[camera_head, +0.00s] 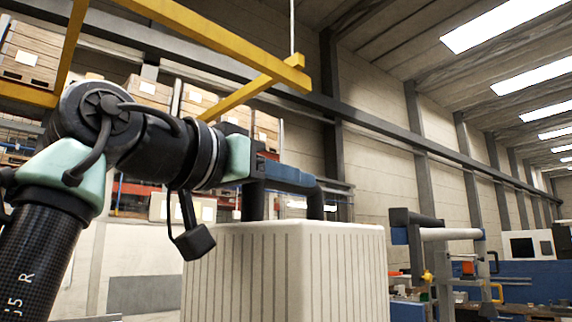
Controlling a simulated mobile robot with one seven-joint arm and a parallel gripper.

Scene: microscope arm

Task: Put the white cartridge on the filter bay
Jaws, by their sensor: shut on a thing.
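The white cartridge (290,275) is a large pale block with vertical ribs and a black handle (314,200) on its top. It fills the lower middle of the head view, and its bottom is cut off by the frame edge. My gripper (285,175) is at the handle, shut on it from the upper left. The cartridge looks upright. What lies beneath it is out of view. I cannot make out the filter bay for certain.
At the right, a frame with a white roller (452,234) stands near blue benches (525,282) with machine parts. Yellow beams (225,45) cross above my arm. Shelves with boxes (150,92) stand behind at the left. A long wall runs along the back right.

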